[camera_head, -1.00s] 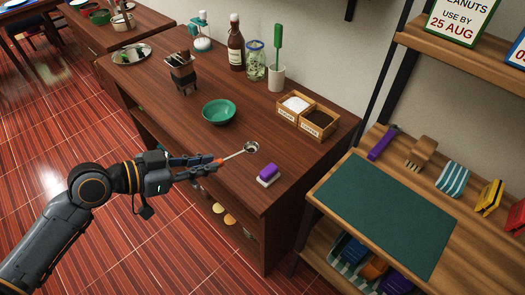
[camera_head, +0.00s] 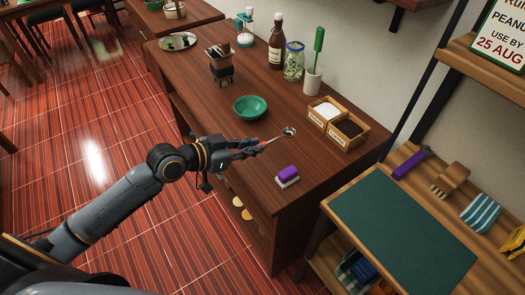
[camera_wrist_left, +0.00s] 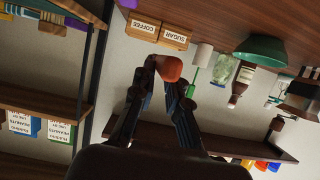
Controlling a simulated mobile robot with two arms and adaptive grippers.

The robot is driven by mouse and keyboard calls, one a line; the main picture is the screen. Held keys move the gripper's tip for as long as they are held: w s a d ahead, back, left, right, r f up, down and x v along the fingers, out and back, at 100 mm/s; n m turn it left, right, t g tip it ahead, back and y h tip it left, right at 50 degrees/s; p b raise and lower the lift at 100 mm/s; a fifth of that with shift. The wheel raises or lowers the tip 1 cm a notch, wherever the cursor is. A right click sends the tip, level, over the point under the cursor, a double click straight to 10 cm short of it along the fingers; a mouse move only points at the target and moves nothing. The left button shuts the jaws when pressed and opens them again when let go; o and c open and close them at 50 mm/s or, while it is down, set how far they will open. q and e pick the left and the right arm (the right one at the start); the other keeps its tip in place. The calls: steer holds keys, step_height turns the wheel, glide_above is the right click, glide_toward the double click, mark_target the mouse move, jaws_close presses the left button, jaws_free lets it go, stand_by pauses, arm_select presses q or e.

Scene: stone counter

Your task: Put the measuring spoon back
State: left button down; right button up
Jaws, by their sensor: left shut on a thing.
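The measuring spoon has a metal bowl (camera_head: 289,131) and an orange handle end, which shows in the left wrist view (camera_wrist_left: 168,68). My left gripper (camera_head: 260,148) is shut on the handle and holds the spoon over the counter, bowl pointing right and away. The spoon is between the green bowl (camera_head: 250,107) and the purple sponge (camera_head: 288,174). Two wooden boxes stand to its right: one labelled sugar with white contents (camera_head: 325,110), one labelled coffee with dark contents (camera_head: 348,130). My right gripper is not in view.
A dark holder with sticks (camera_head: 222,70), a brown bottle (camera_head: 276,45), a glass jar (camera_head: 293,62) and a white cup with a green utensil (camera_head: 313,80) stand at the back. A shelf with a green mat (camera_head: 400,225) is at right. The counter (camera_head: 210,110) has free room around the bowl.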

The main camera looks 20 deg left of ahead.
arm_select(q)
glide_above(261, 159)
step_height(261, 159, down, 6)
steer(key=shift+s+f+b, duration=0.15)
steer(key=shift+b, duration=0.2)
steer(key=f, duration=0.3)
steer(key=shift+w+f, duration=0.2)
steer(key=shift+f, duration=0.05)
steer(key=shift+f, duration=0.15)
steer(key=c, duration=1.3)
jaws_free()
steer(key=shift+c, duration=0.2)
